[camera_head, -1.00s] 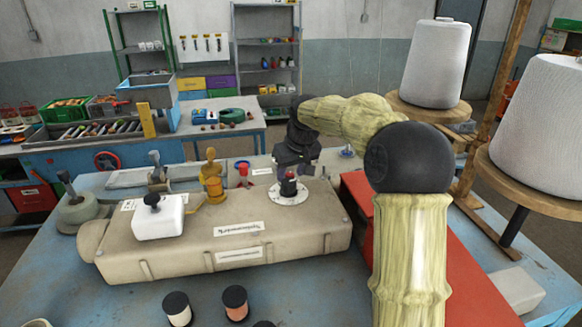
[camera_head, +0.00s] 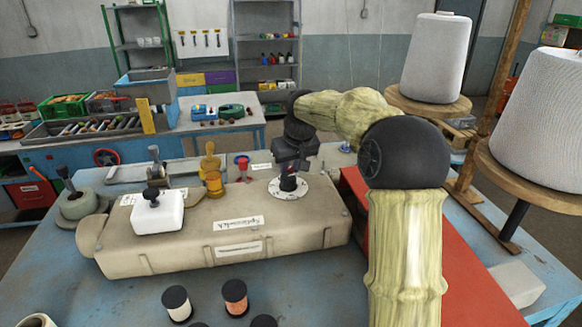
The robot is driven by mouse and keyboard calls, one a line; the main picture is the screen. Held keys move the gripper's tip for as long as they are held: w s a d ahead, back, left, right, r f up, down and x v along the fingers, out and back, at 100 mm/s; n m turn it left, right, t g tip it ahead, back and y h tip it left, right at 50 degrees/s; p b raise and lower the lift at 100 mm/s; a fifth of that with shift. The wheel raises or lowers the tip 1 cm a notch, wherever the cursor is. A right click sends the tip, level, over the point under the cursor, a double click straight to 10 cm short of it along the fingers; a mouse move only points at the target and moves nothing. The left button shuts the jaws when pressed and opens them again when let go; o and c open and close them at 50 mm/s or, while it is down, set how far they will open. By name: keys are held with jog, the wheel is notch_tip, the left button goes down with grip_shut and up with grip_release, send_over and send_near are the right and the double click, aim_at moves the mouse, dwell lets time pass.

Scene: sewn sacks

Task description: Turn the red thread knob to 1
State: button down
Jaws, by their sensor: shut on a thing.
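The thread knob (camera_head: 288,184) is a small dark knob with a trace of red. It stands on a round white dial plate (camera_head: 289,196) at the right end of the beige machine (camera_head: 200,243). My gripper (camera_head: 289,172) reaches down over the knob from above and is shut on it. The gripper hides most of the knob's top. The dial's marks are too small to read, so I cannot tell which number the knob points to.
A white box with a black knob (camera_head: 158,219) and a yellow-brown fitting (camera_head: 212,180) stand on the machine's left part. A red-and-blue piece (camera_head: 242,167) is behind it. Thread spools (camera_head: 235,299) stand in front. Large white cones (camera_head: 435,62) stand at right.

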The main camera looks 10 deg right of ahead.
jog(key=m, duration=0.1)
jog(key=m+h+b, duration=0.1)
jog(key=m, duration=0.1)
jog(key=shift+a+m, duration=0.25)
jog(key=shift+m, duration=0.05)
jog(key=m+h, duration=0.1)
jog(key=m, duration=0.2)
jog(key=shift+w+a+m+h+b, duration=0.1)
jog(key=shift+a+m+h+b, duration=0.05)
jog(key=shift+m+h+b, duration=0.25)
jog(key=m, duration=0.2)
jog(key=m+g+h+p, duration=0.1)
jog(key=m, duration=0.1)
jog(key=shift+w+a+r+g, duration=0.1)
jog(key=shift+g, duration=0.2)
jog(key=shift+w+m+g+h+p, duration=0.1)
jog(key=shift+m+g+h+p, duration=0.2)
jog(key=shift+m, duration=0.8)
jog(key=shift+m+g+h+p, duration=0.2)
jog(key=shift+m+g+p, duration=0.2)
jog(key=shift+m, duration=0.7)
jog(key=c, duration=1.2)
grip_release()
jog(key=shift+c, duration=0.2)
